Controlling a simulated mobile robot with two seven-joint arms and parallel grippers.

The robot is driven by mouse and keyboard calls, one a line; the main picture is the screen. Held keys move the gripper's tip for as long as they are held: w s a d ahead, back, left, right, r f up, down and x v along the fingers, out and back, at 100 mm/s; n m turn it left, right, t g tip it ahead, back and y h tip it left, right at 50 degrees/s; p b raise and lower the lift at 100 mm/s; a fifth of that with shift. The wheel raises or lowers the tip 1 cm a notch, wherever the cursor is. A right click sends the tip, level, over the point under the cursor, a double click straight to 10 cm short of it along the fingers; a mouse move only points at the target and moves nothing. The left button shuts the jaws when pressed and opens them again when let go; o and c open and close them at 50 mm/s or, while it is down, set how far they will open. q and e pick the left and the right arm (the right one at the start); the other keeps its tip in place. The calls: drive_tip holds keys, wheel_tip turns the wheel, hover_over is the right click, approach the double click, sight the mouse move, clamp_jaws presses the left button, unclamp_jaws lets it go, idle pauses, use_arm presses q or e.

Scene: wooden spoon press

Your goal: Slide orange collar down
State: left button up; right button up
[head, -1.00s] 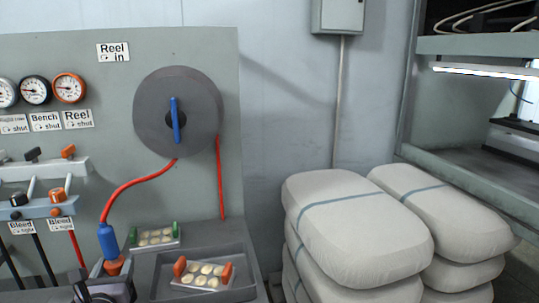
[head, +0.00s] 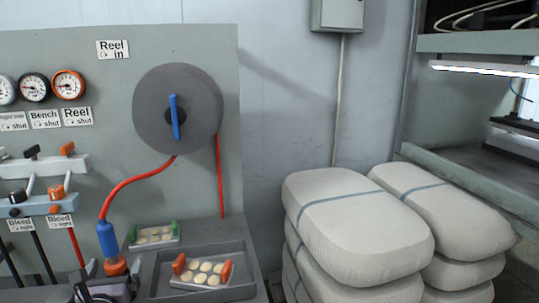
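The orange collar (head: 116,266) sits at the lower end of a blue hose coupling (head: 107,239) at the bottom left of the head view. A red hose (head: 136,182) runs from the coupling up to the round grey reel. My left gripper (head: 101,280) is at the bottom edge, close to the collar. A grey finger shows just left of the collar, and the dark gripper body is below it. Whether the fingers touch the collar, and how far they are open, is not clear. My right gripper is not in view.
The reel (head: 198,101) has a blue handle. A tray (head: 238,266) holds an orange-ended plate of pale discs, with a green-ended plate (head: 155,236) behind. Levers and gauges (head: 69,85) are at left. Stacked white sacks (head: 355,215) fill the right floor.

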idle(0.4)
use_arm(q)
drive_tip(key=shift+p+v, duration=0.55)
drive_tip(key=shift+v, duration=0.95)
drive_tip(key=v, duration=0.6)
drive_tip(key=shift+p, duration=0.45)
drive_tip(key=s+d+f+n+g+h+p, duration=0.2)
drive_tip(key=s+d+f+n, duration=0.1)
drive_tip(key=s+n, duration=0.4)
drive_tip(key=s+d+f+n+g+h+p, duration=0.2)
drive_tip(key=s+d+f+n, duration=0.2)
drive_tip(key=n, duration=0.9)
drive_tip(key=s+d+f+n+g+h+p, duration=0.2)
drive_tip(key=s+d+n, duration=0.4)
drive_tip(key=s+n, duration=0.3)
drive_tip(key=shift+s+f+n+g+p, duration=0.3)
drive_tip(key=shift+f+n+g+p, duration=0.3)
drive_tip(key=shift+f+n, duration=0.4)
